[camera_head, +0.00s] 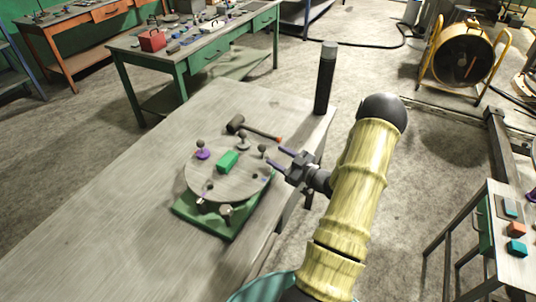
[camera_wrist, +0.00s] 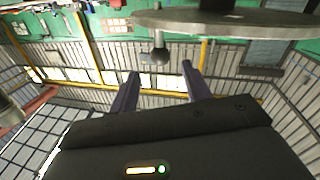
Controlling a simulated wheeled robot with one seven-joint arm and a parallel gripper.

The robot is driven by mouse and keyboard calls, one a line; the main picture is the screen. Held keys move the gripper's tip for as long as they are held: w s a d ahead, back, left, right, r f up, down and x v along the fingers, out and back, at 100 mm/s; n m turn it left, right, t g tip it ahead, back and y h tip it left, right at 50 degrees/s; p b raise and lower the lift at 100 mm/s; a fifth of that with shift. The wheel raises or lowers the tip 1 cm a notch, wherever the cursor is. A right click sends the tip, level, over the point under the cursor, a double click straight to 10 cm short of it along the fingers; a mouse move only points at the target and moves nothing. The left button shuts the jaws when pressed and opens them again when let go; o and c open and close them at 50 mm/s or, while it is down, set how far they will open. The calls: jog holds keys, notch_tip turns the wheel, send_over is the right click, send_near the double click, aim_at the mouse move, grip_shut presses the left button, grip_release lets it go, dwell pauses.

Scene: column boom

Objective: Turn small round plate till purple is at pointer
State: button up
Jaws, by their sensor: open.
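The small round plate (camera_head: 240,186) is grey and lies on a green base (camera_head: 208,222) on the workbench. Several upright knobs stand around its rim. The knob at the left has a purple foot (camera_head: 203,155). A green block (camera_head: 228,161) sits near the plate's middle. I cannot make out which part is the pointer. My gripper (camera_head: 276,157) is open, with purple fingers, at the plate's right edge near a dark knob (camera_head: 262,149). In the wrist view, a dark knob (camera_wrist: 158,50) shows by the plate's edge (camera_wrist: 240,17), beyond and between the open fingertips (camera_wrist: 160,70).
A hammer (camera_head: 255,131) lies just behind the plate. A dark post (camera_head: 325,78) stands at the workbench's far right corner. The workbench (camera_head: 105,210) is bare to the left. A green table (camera_head: 190,50) with a red box stands behind.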

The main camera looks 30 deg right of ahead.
jog(key=b+v, duration=0.2)
jog(key=v, duration=0.8)
notch_tip(320, 180, up, 3)
jog(key=m+g+h, duration=0.2)
jog(key=g+h, duration=0.4)
jog(key=g, duration=0.1)
send_over(265, 175)
jog(key=shift+w+f, duration=0.1)
jog(key=shift+f, duration=0.05)
jog(key=s+a+r+m+g, duration=0.2)
jog(key=s+a+g, duration=0.1)
jog(key=s+a, duration=0.4)
jog(key=s+a+r+m+g, duration=0.2)
jog(key=s+a+g, duration=0.2)
jog(key=s+a, duration=0.4)
jog(key=a, duration=0.3)
jog(key=shift+a, duration=0.15)
jog(key=shift+r, duration=0.15)
